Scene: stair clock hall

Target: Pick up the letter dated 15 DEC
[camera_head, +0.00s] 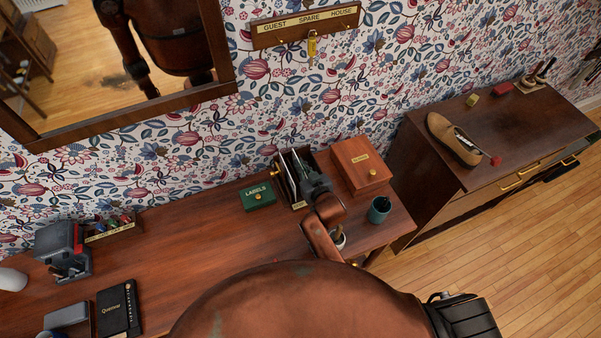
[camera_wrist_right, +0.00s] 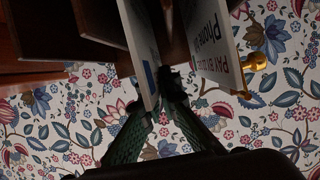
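In the head view, the letter rack (camera_head: 299,204) stands on the desk against the wall with several pale letters (camera_head: 289,176) upright in it. My right gripper (camera_head: 311,181) is at the rack's right part, seen from above. In the right wrist view, my right gripper's green fingers (camera_wrist_right: 165,88) come together around the lower edge of a white letter (camera_wrist_right: 140,45), one finger on each side. Another letter (camera_wrist_right: 215,45) to the right reads "PAY BY" and "Phone". I cannot read a 15 DEC date on any letter. My left gripper is not in view.
A green LABELS box (camera_head: 258,196) is left of the rack; a wooden box (camera_head: 361,165) and dark green cup (camera_head: 379,210) are right of it. A brass knob (camera_wrist_right: 258,63) sits by the letters. The desk's middle (camera_head: 190,245) is mostly clear.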

